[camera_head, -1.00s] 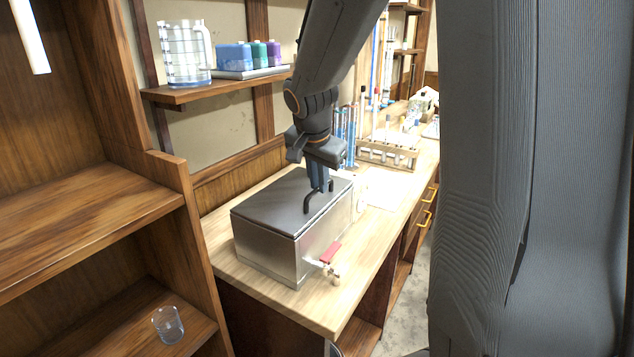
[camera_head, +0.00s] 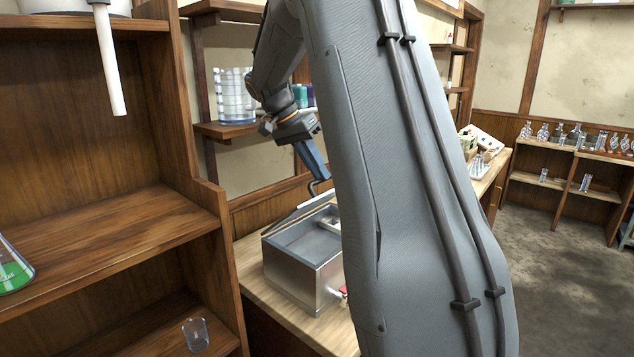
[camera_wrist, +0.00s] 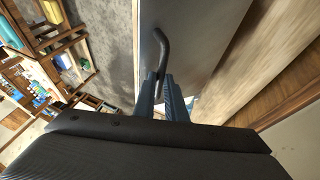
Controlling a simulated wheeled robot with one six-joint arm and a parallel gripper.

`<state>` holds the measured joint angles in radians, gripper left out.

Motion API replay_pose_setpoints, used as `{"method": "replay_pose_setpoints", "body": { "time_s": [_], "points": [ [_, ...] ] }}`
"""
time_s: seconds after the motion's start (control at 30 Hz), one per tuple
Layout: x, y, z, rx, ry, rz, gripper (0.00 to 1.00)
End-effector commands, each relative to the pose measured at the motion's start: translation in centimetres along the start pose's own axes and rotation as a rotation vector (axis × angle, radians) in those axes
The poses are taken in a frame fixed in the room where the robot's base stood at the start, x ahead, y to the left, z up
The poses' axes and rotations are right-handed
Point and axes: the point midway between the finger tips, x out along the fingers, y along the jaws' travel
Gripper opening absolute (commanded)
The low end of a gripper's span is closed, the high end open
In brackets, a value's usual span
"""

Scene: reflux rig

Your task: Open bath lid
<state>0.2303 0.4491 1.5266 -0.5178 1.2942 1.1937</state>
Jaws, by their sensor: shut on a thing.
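The metal bath (camera_head: 300,285) stands on the wooden bench, and its open top shows a grey inside. The bath lid (camera_head: 292,213) is raised and tilted up at the back left of the bath. In the wrist view the lid (camera_wrist: 205,35) is a flat grey panel in front of the jaws. Its dark bent handle (camera_wrist: 163,50) runs down between the jaws. My gripper (camera_head: 316,172) is shut on the handle, and it also shows in the wrist view (camera_wrist: 163,85). My arm hides the right part of the bath and most of its red-handled tap.
A shelf with a clear jug (camera_head: 234,95) and coloured jars (camera_head: 303,95) is on the wall behind. A wooden shelf unit stands at the left, with a small glass (camera_head: 195,335) and a green flask (camera_head: 12,268). Open floor (camera_head: 560,230) lies at the right.

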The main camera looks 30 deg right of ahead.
Motion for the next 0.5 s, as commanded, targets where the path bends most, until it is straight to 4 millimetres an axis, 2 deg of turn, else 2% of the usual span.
{"method": "replay_pose_setpoints", "body": {
  "time_s": [0.03,0.2,0.5],
  "points": [
    [-0.2,-0.8,0.0,-0.002,0.002,-0.009,0.00],
    [-0.9,-1.8,0.0,-0.007,0.002,-0.011,0.00],
    [-1.2,-2.4,0.1,-0.010,-0.003,-0.009,0.00]
  ]
}}
